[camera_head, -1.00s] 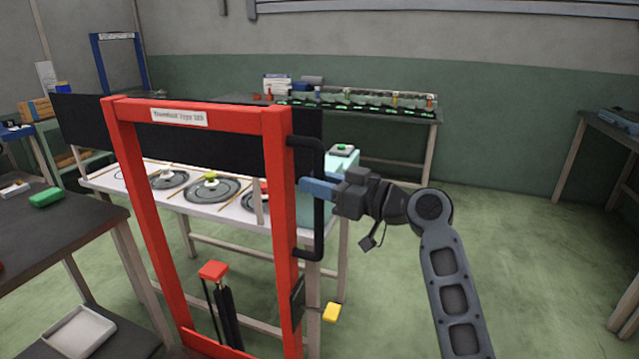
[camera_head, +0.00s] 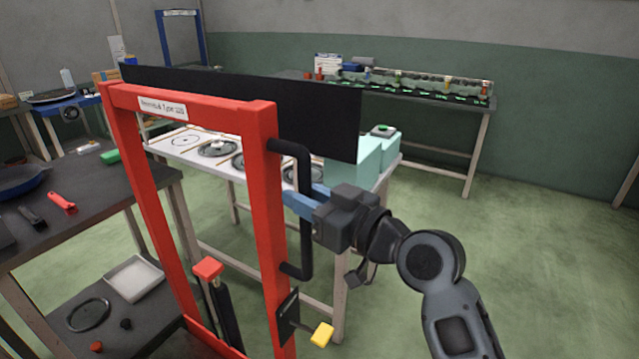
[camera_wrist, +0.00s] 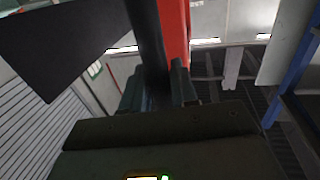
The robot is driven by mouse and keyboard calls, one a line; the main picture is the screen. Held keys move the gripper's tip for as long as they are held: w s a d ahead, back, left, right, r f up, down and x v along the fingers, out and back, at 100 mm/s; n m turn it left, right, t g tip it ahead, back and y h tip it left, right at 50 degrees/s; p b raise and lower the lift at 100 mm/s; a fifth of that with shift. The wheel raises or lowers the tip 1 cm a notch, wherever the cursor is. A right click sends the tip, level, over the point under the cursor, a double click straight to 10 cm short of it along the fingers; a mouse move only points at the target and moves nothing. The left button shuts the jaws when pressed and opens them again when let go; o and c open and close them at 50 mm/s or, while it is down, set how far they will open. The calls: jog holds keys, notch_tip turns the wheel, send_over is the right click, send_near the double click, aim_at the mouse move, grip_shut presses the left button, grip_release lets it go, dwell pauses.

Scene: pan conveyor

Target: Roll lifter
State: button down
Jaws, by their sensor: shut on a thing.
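The lifter has a red upright frame (camera_head: 266,215) with a label on its top bar and a black handle (camera_head: 306,240) on its right side. My gripper (camera_head: 296,203) is shut on the upright bar of this handle. In the wrist view the black handle (camera_wrist: 146,40) runs down between the fingers of my gripper (camera_wrist: 158,85), with the red frame just behind it. A red-topped lever (camera_head: 208,269) and a yellow pedal (camera_head: 322,334) are low on the lifter. Its wheels are out of view.
A dark table (camera_head: 80,205) with tools and a lower shelf stands close on the left. A white table (camera_head: 180,155) with round plates is behind the lifter. A back table (camera_head: 470,103) holds small parts. The green floor at right is clear.

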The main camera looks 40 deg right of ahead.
jog(key=shift+a, duration=0.4)
jog(key=c, duration=1)
grip_release()
jog(key=shift+a, duration=0.1)
jog(key=shift+c, duration=0.2)
jog(key=shift+s, duration=0.1)
jog(key=shift+s+d+b, duration=0.25)
jog(key=shift+s+b, duration=0.05)
jog(key=shift+s, duration=0.95)
jog(key=shift+s+d+b, duration=0.2)
jog(key=shift+s+b, duration=0.05)
jog(key=shift+s, duration=1)
jog(key=shift+s+d+b, duration=0.25)
jog(key=shift+s+b, duration=0.05)
jog(key=shift+s, duration=0.95)
